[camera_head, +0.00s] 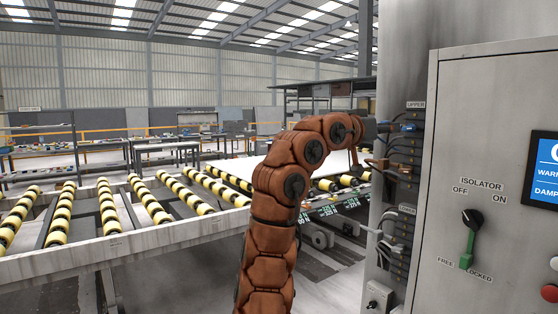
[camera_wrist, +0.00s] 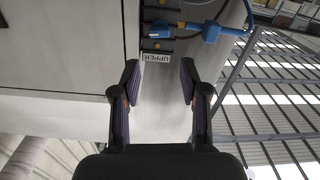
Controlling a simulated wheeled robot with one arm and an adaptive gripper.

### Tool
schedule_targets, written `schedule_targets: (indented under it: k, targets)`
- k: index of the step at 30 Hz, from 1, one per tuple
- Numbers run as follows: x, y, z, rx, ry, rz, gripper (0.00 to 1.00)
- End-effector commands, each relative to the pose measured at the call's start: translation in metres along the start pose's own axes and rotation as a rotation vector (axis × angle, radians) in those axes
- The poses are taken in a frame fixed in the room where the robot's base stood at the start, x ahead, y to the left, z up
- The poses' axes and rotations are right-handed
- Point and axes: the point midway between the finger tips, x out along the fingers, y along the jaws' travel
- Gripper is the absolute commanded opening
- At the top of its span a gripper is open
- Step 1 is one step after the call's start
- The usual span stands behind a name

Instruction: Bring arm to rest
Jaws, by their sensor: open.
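My arm (camera_head: 277,195), orange-brown and jointed, rises from the bottom of the head view and bends over to the right at the top. Its end reaches the left side of the grey cabinet, near the UPPER label. In the wrist view my gripper (camera_wrist: 160,82) is open, its two dark fingers apart with nothing between them. The UPPER label (camera_wrist: 156,57) shows beyond the fingertips, upside down. A blue connector (camera_wrist: 210,32) with a blue cable sits past the right fingertip, apart from it. In the head view the fingers are too small to make out.
The grey cabinet (camera_head: 458,110) stands close at right, with an isolator switch (camera_head: 470,238) and a blue screen (camera_head: 546,168). Dark socket rows (camera_head: 401,160) and cables line its left side. A roller conveyor (camera_head: 150,202) with yellow-black rollers fills the left. Open space lies above the conveyor.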

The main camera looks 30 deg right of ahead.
Motion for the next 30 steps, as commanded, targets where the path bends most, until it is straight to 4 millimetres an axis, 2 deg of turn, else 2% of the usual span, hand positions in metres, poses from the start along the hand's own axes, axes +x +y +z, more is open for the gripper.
schedule_targets:
  k: [7, 11, 15, 20, 26, 30]
  targets:
    - [0.002, -0.004, 0.0, -0.004, -0.006, -0.011, 0.44]
    - [0.01, -0.025, 0.002, -0.028, -0.037, -0.068, 0.44]
    - [0.018, -0.068, 0.009, -0.077, -0.095, -0.184, 0.44]
    - [0.016, -0.116, 0.018, -0.132, -0.158, -0.326, 0.44]
    - [-0.006, -0.17, 0.033, -0.203, -0.229, -0.501, 0.44]
    - [-0.033, -0.201, 0.044, -0.257, -0.274, -0.622, 0.44]
